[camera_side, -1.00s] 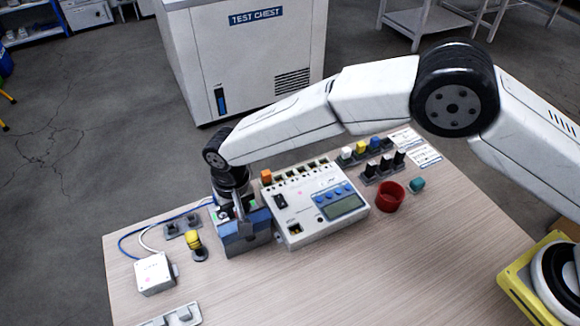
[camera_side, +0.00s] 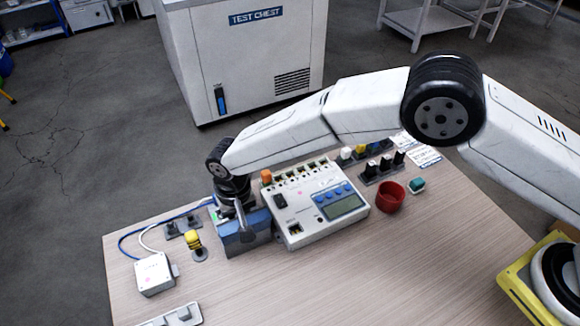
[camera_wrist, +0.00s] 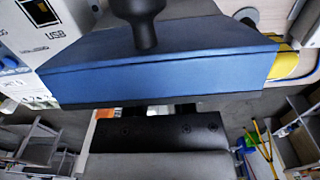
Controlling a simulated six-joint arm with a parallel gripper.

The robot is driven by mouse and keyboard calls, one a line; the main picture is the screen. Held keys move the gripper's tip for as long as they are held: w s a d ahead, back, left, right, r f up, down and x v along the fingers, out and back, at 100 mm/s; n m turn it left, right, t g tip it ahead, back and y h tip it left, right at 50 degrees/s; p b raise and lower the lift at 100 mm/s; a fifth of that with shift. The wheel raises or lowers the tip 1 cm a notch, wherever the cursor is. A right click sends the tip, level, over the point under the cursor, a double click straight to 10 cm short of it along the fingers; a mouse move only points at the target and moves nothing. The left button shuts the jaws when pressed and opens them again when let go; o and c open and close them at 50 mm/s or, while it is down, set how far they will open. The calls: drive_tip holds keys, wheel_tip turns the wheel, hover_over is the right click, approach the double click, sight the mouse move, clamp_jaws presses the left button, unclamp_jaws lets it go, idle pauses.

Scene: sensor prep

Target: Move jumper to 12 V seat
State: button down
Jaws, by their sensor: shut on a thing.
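My gripper (camera_side: 237,208) is low over the blue vise-like block (camera_side: 241,244) at the left of the white instrument box (camera_side: 308,226). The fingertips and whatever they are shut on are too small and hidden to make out. I cannot pick out the jumper or a 12 V marking. A grey lever with a dark end shows at the block's front. In the wrist view the blue block (camera_wrist: 160,75) fills the upper middle, with a dark stem (camera_wrist: 146,35) above it. The box's USB corner (camera_wrist: 45,35) is at the upper left.
A small white box (camera_side: 154,274) with cables and a yellow-topped button (camera_side: 193,241) stand to the left. An orange piece (camera_side: 266,176) sits at the box's back corner. A red cup (camera_side: 390,197), a teal block (camera_side: 417,185) and black knobs stand right. The front right tabletop is clear.

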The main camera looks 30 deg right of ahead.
drive_tip(key=shift+f, duration=1.1)
idle(4.2)
drive_tip(key=shift+c, duration=1.2)
unclamp_jaws()
drive_tip(key=shift+r, duration=0.15)
drive_tip(key=shift+r, duration=3.45)
